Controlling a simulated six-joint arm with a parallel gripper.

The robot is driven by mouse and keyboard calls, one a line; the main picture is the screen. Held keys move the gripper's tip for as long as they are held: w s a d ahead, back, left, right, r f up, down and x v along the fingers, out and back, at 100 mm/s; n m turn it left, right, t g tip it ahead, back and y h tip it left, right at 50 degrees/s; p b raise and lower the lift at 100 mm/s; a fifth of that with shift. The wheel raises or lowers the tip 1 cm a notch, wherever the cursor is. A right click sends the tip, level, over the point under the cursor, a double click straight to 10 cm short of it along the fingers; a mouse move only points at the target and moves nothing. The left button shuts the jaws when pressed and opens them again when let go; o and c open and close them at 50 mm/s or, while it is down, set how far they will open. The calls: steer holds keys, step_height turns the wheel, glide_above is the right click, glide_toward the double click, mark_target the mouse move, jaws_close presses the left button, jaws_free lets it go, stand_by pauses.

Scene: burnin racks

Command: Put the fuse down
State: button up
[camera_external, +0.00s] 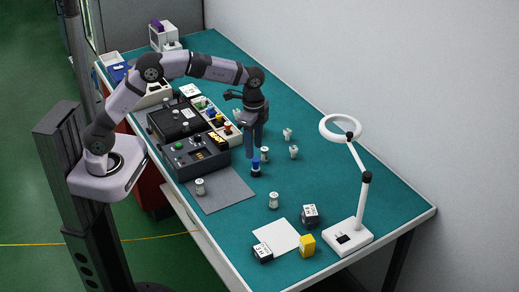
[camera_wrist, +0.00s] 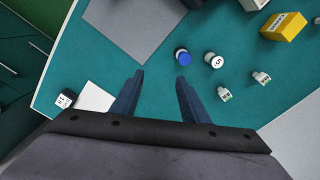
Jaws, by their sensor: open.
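My gripper (camera_wrist: 160,82) is open and empty. In the external view my gripper (camera_external: 254,148) hangs pointing down above the bench, its fingers low. A white cylinder with a dark mark (camera_wrist: 213,60) stands ahead and to the right of the fingers in the wrist view; it appears to stand behind the blue-topped piece in the external view (camera_external: 265,154). The black piece with a blue top (camera_external: 256,168) also shows in the wrist view (camera_wrist: 183,57). Which of these is the fuse I cannot tell.
A grey mat (camera_external: 225,195) lies beside the dark testing box (camera_external: 185,157). Two small white parts (camera_external: 287,134) (camera_external: 294,152) stand to the right. A ring lamp (camera_external: 347,235), dark boxes (camera_external: 309,214) (camera_external: 263,253) and a yellow block (camera_external: 307,245) occupy the near end.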

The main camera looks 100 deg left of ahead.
steer(key=s+d+f+n, duration=0.1)
steer(key=s+d, duration=0.7)
steer(key=d, duration=0.5)
steer(key=s+d+f, duration=0.2)
steer(key=s+d, duration=0.2)
steer(key=s, duration=0.3)
steer(key=s+d+f+n, duration=0.1)
steer(key=s+d+f, duration=0.2)
steer(key=s, duration=0.4)
steer(key=shift+s+d, duration=0.35)
steer(key=shift+d, duration=0.15)
steer(key=shift+o, duration=0.3)
steer(key=shift+n, duration=0.3)
